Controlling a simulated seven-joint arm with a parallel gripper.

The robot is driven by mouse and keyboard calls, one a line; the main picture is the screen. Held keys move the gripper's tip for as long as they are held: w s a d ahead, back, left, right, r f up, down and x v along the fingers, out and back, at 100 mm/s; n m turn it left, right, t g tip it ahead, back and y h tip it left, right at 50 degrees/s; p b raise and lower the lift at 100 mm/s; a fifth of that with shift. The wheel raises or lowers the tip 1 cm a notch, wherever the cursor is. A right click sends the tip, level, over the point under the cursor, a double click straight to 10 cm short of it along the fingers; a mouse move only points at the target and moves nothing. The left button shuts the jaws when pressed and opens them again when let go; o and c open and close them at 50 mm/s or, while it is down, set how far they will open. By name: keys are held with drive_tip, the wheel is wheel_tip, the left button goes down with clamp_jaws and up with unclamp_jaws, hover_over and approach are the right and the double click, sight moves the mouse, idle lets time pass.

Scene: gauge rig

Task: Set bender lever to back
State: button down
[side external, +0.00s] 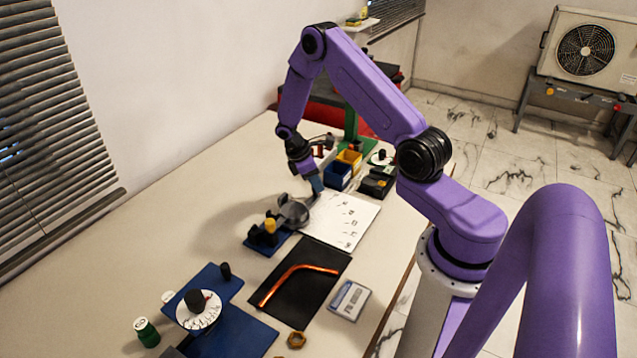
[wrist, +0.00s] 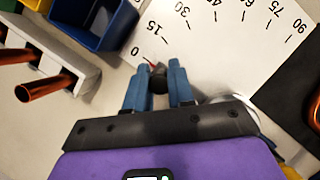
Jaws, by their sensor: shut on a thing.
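The bender (side external: 292,214) is a grey round body on the table, beside a white card printed with an angle scale (side external: 345,220). My gripper (side external: 317,187) reaches down at the bender's far side, by the card's edge. In the wrist view, my gripper's two blue fingers (wrist: 159,88) are shut on the dark knob of the bender lever (wrist: 159,80). A small red tip shows just past the knob, close to the 0 mark. Most of the lever and the bender body are hidden in the wrist view by my gripper.
Blue (side external: 338,176) and yellow (side external: 350,160) bins stand behind the card. Copper pipe ends (wrist: 45,88) lie left in the wrist view. A bent copper pipe (side external: 297,276) lies on a black mat (side external: 325,262) in front. The table's left side is clear.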

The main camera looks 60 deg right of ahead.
drive_tip(key=shift+w, duration=0.2)
drive_tip(key=c, duration=1)
unclamp_jaws()
drive_tip(key=shift+o, duration=0.2)
drive_tip(key=v, duration=1.7)
drive_tip(key=shift+r, duration=0.25)
drive_tip(key=shift+a, duration=0.15)
